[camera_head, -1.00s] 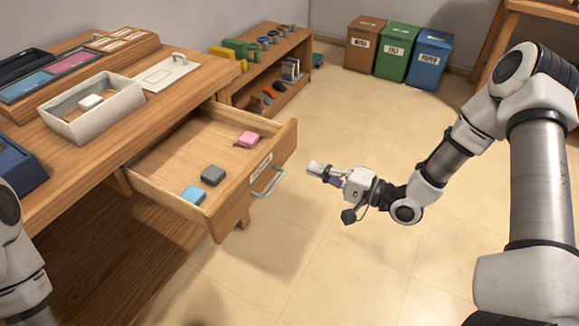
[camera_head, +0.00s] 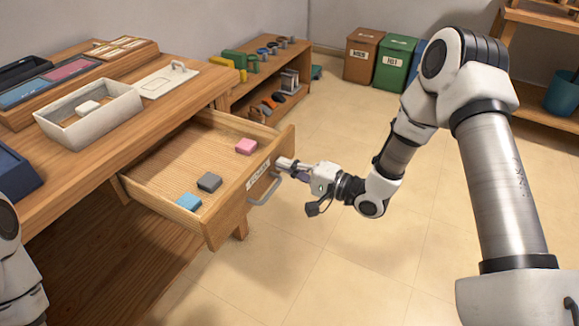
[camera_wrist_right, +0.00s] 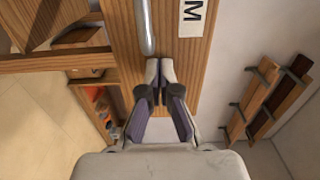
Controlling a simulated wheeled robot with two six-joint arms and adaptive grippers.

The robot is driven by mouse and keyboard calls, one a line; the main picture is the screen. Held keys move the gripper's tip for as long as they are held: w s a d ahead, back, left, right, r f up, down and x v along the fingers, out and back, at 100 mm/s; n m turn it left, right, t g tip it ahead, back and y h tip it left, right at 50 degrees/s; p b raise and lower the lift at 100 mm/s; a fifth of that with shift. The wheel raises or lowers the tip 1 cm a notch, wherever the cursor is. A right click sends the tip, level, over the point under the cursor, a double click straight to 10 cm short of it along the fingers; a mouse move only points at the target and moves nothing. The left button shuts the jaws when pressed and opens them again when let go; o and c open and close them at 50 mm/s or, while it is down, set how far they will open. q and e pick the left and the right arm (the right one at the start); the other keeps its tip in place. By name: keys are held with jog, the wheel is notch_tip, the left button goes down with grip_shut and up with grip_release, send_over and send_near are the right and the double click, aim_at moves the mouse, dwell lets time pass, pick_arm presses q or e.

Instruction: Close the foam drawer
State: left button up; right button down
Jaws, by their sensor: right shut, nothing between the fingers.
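The wooden foam drawer (camera_head: 228,213) stands pulled out from the desk. It holds a pink block (camera_head: 246,146), a grey block (camera_head: 209,182) and a blue block (camera_head: 189,202). Its front has a white label, partly readable, and a metal handle (camera_head: 262,193). My right gripper (camera_head: 279,163) is shut and empty, close to the drawer front beside the label and handle. In the right wrist view the shut fingertips (camera_wrist_right: 159,64) lie over the drawer front, near the end of the handle (camera_wrist_right: 145,28). I cannot tell whether they touch it. My left gripper is out of view.
The wooden desk (camera_head: 140,125) carries a white open box (camera_head: 92,122), a white lid (camera_head: 165,80) and trays. A low shelf (camera_head: 297,57) stands behind. Brown (camera_head: 361,57) and green (camera_head: 393,68) bins stand at the back. The tiled floor (camera_head: 370,270) in front is clear.

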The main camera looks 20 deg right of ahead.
send_near(206, 144)
jog(key=r, duration=0.1)
jog(key=w+a+r, duration=0.1)
jog(key=r+b, duration=0.1)
jog(key=shift+w+a+r, duration=0.1)
jog(key=shift+w+a, duration=0.15)
jog(key=shift+w, duration=0.15)
jog(key=x, duration=0.7)
jog(key=shift+p, duration=0.3)
jog(key=shift+w+a, duration=0.15)
jog(key=shift+w, duration=0.15)
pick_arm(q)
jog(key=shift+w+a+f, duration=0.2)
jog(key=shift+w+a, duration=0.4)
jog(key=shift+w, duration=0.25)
pick_arm(e)
jog(key=shift+r, duration=0.25)
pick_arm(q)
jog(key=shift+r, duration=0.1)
